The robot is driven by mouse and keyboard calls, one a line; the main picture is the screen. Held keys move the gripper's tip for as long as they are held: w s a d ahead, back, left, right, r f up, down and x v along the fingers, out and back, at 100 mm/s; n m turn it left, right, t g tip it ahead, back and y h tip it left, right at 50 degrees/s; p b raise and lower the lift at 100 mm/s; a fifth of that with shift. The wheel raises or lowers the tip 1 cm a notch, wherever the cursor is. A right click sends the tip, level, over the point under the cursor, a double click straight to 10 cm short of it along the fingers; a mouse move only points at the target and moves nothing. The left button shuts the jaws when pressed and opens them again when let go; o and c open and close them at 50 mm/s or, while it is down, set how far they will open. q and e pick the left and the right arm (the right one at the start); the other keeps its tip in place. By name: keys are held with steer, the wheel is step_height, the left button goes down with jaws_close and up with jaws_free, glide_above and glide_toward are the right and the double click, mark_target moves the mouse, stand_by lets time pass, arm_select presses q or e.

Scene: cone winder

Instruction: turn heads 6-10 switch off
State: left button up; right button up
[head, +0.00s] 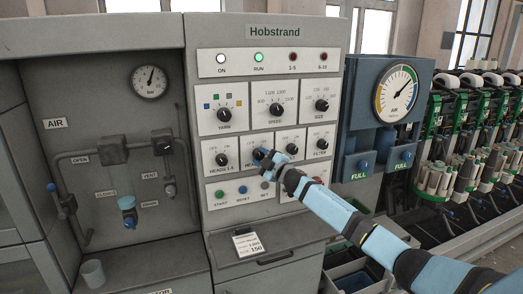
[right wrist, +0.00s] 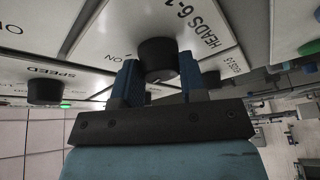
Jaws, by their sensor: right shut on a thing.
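The heads 6-10 switch is a black round knob (right wrist: 157,58) on a white plate, seen upside down in the right wrist view with its label partly cut off. My right gripper (right wrist: 158,78) has its two blue fingers on either side of the knob and is shut on it. In the head view my right gripper (head: 263,155) reaches in from the lower right and covers the knob, so its pointer cannot be read. The 6-10 lamp (head: 322,56) at the panel's top right looks dark red. My left gripper is not in view.
The heads 1-5 knob (head: 221,159) is just left of my gripper, and another black knob (head: 291,149) is close on its right. The yarn (head: 224,115), speed (head: 277,110) and size (head: 321,105) knobs sit above. The green run lamp (head: 258,58) is lit.

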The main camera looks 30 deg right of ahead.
steer(key=shift+r+n+p, duration=0.1)
steer(key=shift+n+p, duration=0.45)
steer(key=shift+n, duration=0.05)
steer(key=shift+n+g+y+p, duration=0.3)
steer(key=shift+n+g+p, duration=0.1)
steer(key=shift+n, duration=0.1)
steer(key=o, duration=0.8)
steer(key=shift+c, duration=0.2)
steer(key=shift+o, duration=0.7)
steer(key=shift+s+f, duration=0.2)
steer(key=shift+s, duration=0.05)
steer(key=s+d+f+b, duration=0.1)
steer(key=s+d+b, duration=0.1)
steer(key=s, duration=1.1)
steer(key=shift+b, duration=0.7)
